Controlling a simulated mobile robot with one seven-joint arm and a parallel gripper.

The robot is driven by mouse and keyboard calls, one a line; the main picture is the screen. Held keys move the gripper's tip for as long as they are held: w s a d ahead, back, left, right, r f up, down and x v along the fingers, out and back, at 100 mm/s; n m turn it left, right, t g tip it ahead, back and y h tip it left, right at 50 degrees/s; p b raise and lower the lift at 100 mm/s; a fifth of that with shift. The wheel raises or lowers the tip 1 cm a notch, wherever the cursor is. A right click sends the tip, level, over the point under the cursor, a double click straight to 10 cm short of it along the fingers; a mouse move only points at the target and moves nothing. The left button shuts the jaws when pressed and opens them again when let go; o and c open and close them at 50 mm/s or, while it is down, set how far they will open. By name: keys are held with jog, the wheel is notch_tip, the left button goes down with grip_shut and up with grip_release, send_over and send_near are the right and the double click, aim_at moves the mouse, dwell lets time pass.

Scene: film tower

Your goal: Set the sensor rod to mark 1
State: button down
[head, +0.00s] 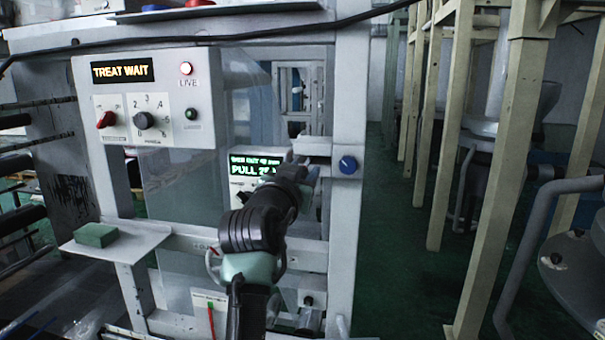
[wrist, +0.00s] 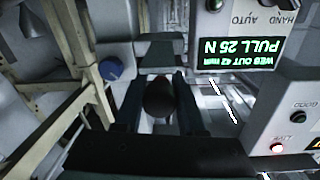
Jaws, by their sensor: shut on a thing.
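My gripper (head: 303,166) reaches into the machine frame beside the lower display, at the end of my dark arm. In the wrist view, which is upside down, my gripper (wrist: 158,82) is shut on a dark rounded knob (wrist: 160,98) between its two fingers. This knob seems to be the end of the sensor rod; the rest of the rod is hidden. No mark numbers for the rod are readable. The lower display (head: 257,166) shows "PULL 25 N", partly covered by my arm; the wrist view shows it reading "WEB OUT 42 mm, PULL 25 N" (wrist: 239,55).
A blue knob (head: 347,165) sits on the white post right of my gripper. A green block (head: 96,235) lies on a shelf.

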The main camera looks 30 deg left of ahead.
jog(key=shift+d+r, duration=0.1)
jog(key=c, duration=0.9)
grip_release()
jog(key=shift+w, duration=0.15)
jog(key=shift+c, duration=0.2)
jog(key=o, duration=0.4)
jog(key=shift+w+f, duration=0.25)
jog(key=shift+w, duration=0.1)
jog(key=shift+s+r, duration=0.2)
jog(key=shift+s, duration=0.1)
jog(key=shift+s+f+b, duration=0.2)
jog(key=shift+s+b, duration=0.2)
jog(key=shift+s, duration=0.15)
jog(key=shift+r+b+v, duration=0.1)
jog(key=shift+b+v, duration=1)
jog(key=shift+v, duration=1.85)
jog(key=shift+r+b+v, duration=0.15)
jog(key=shift+b+v, duration=0.9)
jog(key=shift+v, duration=1.9)
jog(key=shift+o, duration=0.2)
jog(key=shift+d, duration=0.15)
